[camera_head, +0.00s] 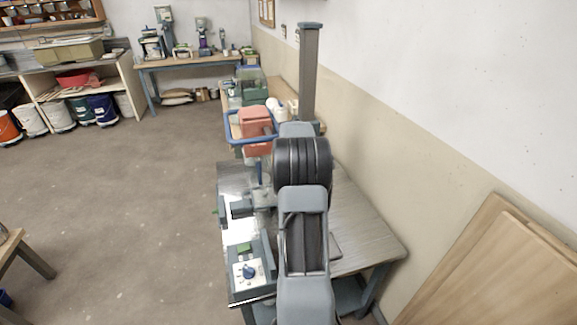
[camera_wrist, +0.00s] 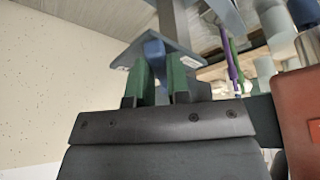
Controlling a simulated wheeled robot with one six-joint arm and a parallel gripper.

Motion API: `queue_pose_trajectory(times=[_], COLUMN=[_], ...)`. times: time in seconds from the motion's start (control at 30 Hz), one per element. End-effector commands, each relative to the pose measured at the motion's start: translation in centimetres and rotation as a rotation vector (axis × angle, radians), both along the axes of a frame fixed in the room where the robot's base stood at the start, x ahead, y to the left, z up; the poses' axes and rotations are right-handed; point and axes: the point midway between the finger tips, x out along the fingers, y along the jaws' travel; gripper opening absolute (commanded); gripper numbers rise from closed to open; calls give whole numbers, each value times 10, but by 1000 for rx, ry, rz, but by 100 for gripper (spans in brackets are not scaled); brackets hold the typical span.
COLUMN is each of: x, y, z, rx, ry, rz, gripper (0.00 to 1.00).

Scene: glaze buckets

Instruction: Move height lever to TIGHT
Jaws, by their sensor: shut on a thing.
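The blue height lever (camera_wrist: 154,49) shows in the wrist view between the green fingertips of my gripper (camera_wrist: 160,72), which is shut on it. Behind the lever is a blue-grey plate (camera_wrist: 186,53) with small white labels at two ends, too small to read. A grey post (camera_wrist: 172,18) runs away from the plate. In the head view the tall grey post (camera_head: 309,75) stands beyond my arm. My arm hides the gripper and the lever there, so I cannot tell the lever's setting.
A workbench (camera_head: 362,215) runs along the right wall, with a blue-knobbed control box (camera_head: 249,271) at its near end. A coral block (camera_head: 257,117) in a blue frame stands left of my arm. Wooden boards (camera_head: 490,270) lean at right. The floor at left is open.

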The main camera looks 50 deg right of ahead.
Motion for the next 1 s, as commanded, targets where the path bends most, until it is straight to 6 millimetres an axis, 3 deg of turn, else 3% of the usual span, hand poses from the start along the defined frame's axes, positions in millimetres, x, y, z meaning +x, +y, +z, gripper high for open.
queue_pose_trajectory(times=[0.5,0.53,0.77,1.0], x=[-3,-3,-2,-2], y=[-4,-4,-4,-4], z=[1,1,0,0], rx=[0,0,0,0], ry=[0,0,0,0], rz=[-28,-28,-26,-26], gripper=[0,20,42,43])
